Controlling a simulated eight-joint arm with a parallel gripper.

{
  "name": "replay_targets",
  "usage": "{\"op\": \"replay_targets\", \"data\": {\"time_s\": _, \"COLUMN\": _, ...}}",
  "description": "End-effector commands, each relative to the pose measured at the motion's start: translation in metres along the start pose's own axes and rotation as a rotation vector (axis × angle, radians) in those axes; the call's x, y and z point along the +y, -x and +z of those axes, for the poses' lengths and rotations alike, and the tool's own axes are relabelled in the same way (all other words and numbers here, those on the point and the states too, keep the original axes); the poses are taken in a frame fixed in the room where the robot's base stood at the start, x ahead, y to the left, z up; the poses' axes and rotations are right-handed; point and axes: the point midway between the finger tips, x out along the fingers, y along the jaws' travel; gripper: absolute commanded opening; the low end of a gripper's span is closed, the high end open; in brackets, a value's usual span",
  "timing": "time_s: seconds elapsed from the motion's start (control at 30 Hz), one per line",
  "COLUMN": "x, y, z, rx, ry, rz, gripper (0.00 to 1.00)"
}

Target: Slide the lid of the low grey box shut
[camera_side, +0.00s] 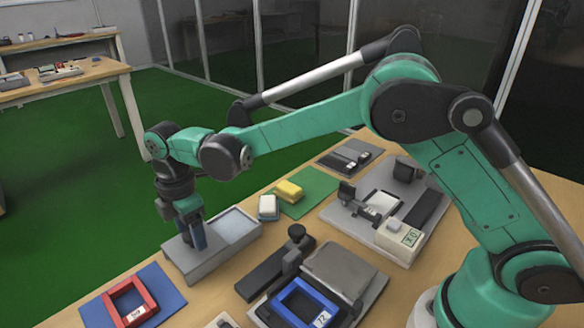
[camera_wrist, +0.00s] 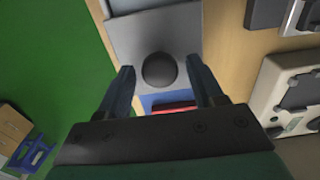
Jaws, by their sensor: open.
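The low grey box (camera_side: 200,264) stands near the table's left edge in the side view. Its grey lid (camera_wrist: 125,38) fills the top middle of the wrist view and carries a dark round knob (camera_wrist: 160,69). My gripper (camera_side: 196,240) points down over the left part of the box. In the wrist view my gripper (camera_wrist: 161,72) is open, with one finger on each side of the knob and a gap on both sides. A lighter recessed-looking area shows at the box's right end in the side view. My fingers hide the knob there.
A blue mat with a red frame (camera_side: 130,300) lies to the left of the box. A dark clamp-like device (camera_side: 275,265) and a blue frame (camera_side: 301,303) stand to the right. White and yellow blocks (camera_side: 289,191) lie behind, by a green mat (camera_side: 312,184).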

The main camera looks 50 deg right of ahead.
Motion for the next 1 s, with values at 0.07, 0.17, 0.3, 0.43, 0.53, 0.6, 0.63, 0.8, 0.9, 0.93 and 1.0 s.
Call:
{"op": "replay_targets", "data": {"time_s": 0.07, "x": 0.000, "y": 0.000, "z": 0.000, "rx": 0.000, "ry": 0.000, "rz": 0.000, "gripper": 0.61}}
{"op": "replay_targets", "data": {"time_s": 0.17, "x": 0.000, "y": 0.000, "z": 0.000, "rx": 0.000, "ry": 0.000, "rz": 0.000, "gripper": 0.32}}
{"op": "replay_targets", "data": {"time_s": 0.3, "x": 0.000, "y": 0.000, "z": 0.000, "rx": 0.000, "ry": 0.000, "rz": 0.000, "gripper": 0.16}}
{"op": "replay_targets", "data": {"time_s": 0.43, "x": 0.000, "y": 0.000, "z": 0.004, "rx": 0.000, "ry": -0.001, "rz": 0.000, "gripper": 0.16}}
{"op": "replay_targets", "data": {"time_s": 0.53, "x": 0.000, "y": 0.000, "z": 0.014, "rx": 0.000, "ry": -0.003, "rz": 0.000, "gripper": 0.16}}
{"op": "replay_targets", "data": {"time_s": 0.6, "x": 0.000, "y": 0.001, "z": 0.021, "rx": 0.000, "ry": -0.003, "rz": 0.000, "gripper": 0.16}}
{"op": "replay_targets", "data": {"time_s": 0.63, "x": 0.000, "y": 0.001, "z": 0.024, "rx": 0.000, "ry": -0.003, "rz": 0.000, "gripper": 0.16}}
{"op": "replay_targets", "data": {"time_s": 0.8, "x": 0.000, "y": 0.001, "z": 0.041, "rx": 0.000, "ry": -0.004, "rz": 0.000, "gripper": 0.16}}
{"op": "replay_targets", "data": {"time_s": 0.9, "x": 0.000, "y": 0.001, "z": 0.051, "rx": 0.000, "ry": -0.003, "rz": 0.000, "gripper": 0.16}}
{"op": "replay_targets", "data": {"time_s": 0.93, "x": 0.000, "y": 0.001, "z": 0.054, "rx": 0.000, "ry": -0.004, "rz": 0.000, "gripper": 0.16}}
{"op": "replay_targets", "data": {"time_s": 1.0, "x": 0.000, "y": 0.001, "z": 0.061, "rx": 0.000, "ry": -0.003, "rz": 0.000, "gripper": 0.16}}
